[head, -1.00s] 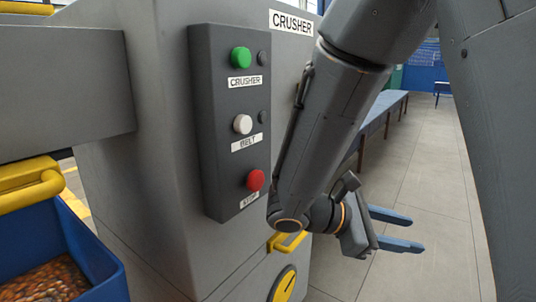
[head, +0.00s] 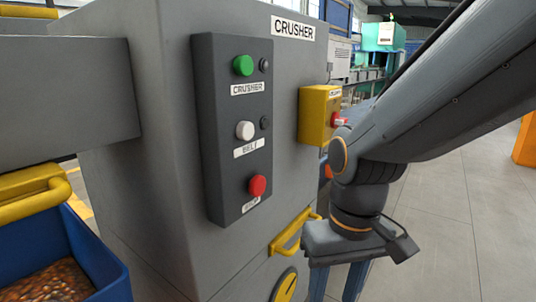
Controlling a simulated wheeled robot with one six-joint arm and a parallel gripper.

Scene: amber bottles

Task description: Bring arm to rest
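My arm reaches in from the upper right and bends down at the wrist. My gripper (head: 337,288) points down at the lower middle, right of the grey crusher cabinet (head: 150,190). Its two blue-grey fingers are apart with nothing visible between them. The fingertips are cut off by the bottom edge. The gripper body overlaps the area right of the yellow handle (head: 292,232) in the picture; I cannot tell the gap between them.
A dark panel (head: 232,180) carries green (head: 243,65), white (head: 245,130) and red (head: 257,185) buttons. A yellow box (head: 318,112) with a red button sits close behind my arm. A blue bin (head: 98,262) holds amber bottles (head: 50,284). Floor at right is clear.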

